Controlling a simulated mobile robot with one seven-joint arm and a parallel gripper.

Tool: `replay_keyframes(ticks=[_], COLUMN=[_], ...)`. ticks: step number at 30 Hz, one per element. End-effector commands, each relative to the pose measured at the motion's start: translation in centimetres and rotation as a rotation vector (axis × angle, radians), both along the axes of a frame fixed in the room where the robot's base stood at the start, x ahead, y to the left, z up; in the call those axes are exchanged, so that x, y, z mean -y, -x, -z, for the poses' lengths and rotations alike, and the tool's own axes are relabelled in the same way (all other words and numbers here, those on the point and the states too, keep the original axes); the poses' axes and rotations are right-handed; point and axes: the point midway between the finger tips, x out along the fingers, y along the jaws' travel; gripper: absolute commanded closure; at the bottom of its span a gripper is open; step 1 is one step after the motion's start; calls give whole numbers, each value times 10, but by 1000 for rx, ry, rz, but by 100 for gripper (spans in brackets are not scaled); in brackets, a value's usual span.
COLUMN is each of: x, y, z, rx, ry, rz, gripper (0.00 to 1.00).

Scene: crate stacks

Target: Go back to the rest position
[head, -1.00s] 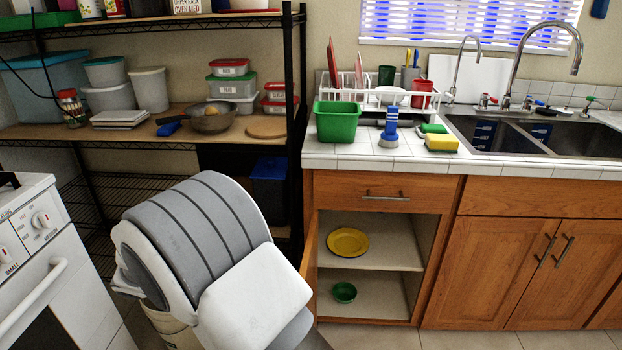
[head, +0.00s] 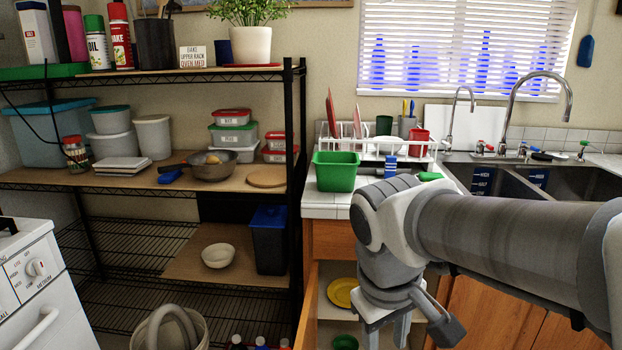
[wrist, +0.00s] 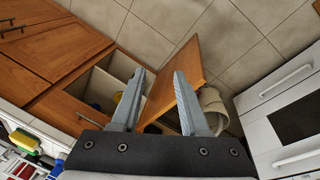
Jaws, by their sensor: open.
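My gripper (head: 388,332) points down in front of the open lower cabinet in the head view, its fingertips cut off or low at the frame's bottom edge. In the wrist view my gripper (wrist: 160,74) shows two grey fingers spread apart with nothing between them. The open wooden cabinet door (wrist: 180,72) lies beyond the fingers in that view. Inside the cabinet, a yellow plate (head: 341,292) is on the upper shelf and a green bowl (head: 345,342) is below it, partly cut off. My arm hides much of the cabinet fronts on the right.
A green tub (head: 336,172) and a dish rack (head: 375,148) stand on the counter near my arm. A wire shelf unit (head: 294,190) with containers is at left, a white stove (head: 40,280) at lower left. Tiled floor (wrist: 225,40) shows in the wrist view.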

Motion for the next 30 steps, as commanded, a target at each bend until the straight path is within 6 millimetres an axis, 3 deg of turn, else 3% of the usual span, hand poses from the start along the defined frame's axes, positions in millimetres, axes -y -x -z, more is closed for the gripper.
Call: replay_keyframes(ticks=[6,14,30], x=[24,39,38], y=[32,58,57], z=[-13,-18,-155], rx=[172,345,342], ry=[-140,-256,-258], rz=[199,378,378], gripper=[55,55,55])
